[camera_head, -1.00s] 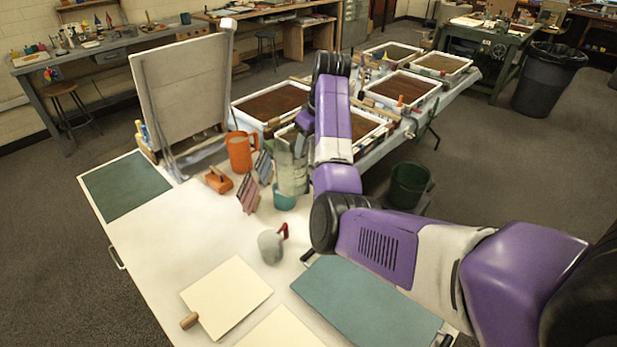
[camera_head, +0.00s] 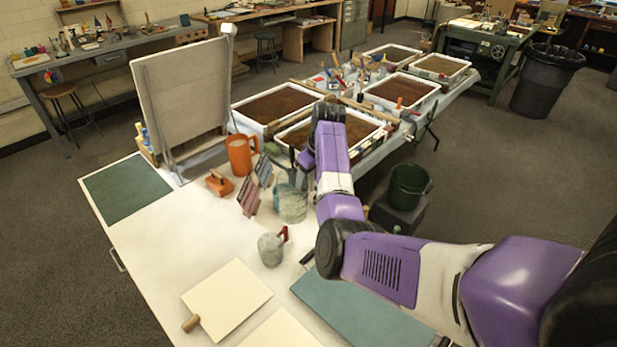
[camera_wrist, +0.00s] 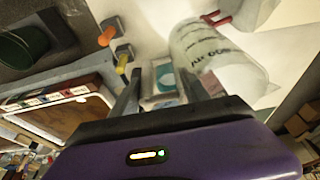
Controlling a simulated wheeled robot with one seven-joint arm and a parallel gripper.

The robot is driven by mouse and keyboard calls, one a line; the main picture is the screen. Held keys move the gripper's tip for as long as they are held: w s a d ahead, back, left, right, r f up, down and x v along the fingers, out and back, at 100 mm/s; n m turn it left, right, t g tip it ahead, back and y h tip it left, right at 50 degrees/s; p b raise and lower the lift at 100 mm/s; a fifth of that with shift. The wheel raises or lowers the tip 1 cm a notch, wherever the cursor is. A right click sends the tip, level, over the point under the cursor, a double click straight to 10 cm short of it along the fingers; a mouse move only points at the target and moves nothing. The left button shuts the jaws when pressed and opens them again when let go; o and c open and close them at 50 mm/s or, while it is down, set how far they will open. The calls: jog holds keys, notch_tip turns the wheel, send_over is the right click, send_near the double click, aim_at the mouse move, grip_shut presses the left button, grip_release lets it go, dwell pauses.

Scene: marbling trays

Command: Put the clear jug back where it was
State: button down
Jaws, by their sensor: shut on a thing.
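In the wrist view the clear jug (camera_wrist: 213,58) shows printed dark marks and lies at the right finger. My gripper (camera_wrist: 163,92) is shut on the jug, seemingly at its handle side; the exact contact is hard to see. Whether the jug's base touches the table cannot be told.
Framed trays (camera_head: 330,133) lie beyond. Bare table (camera_head: 165,235) shows at left.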

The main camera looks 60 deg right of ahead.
jog(key=shift+f, duration=0.2)
jog(key=c, duration=0.5)
grip_release()
jog(key=shift+r, duration=0.1)
jog(key=b+v, duration=0.1)
jog(key=v, duration=1.1)
jog(key=shift+r+b, duration=0.15)
jog(key=shift+b, duration=0.15)
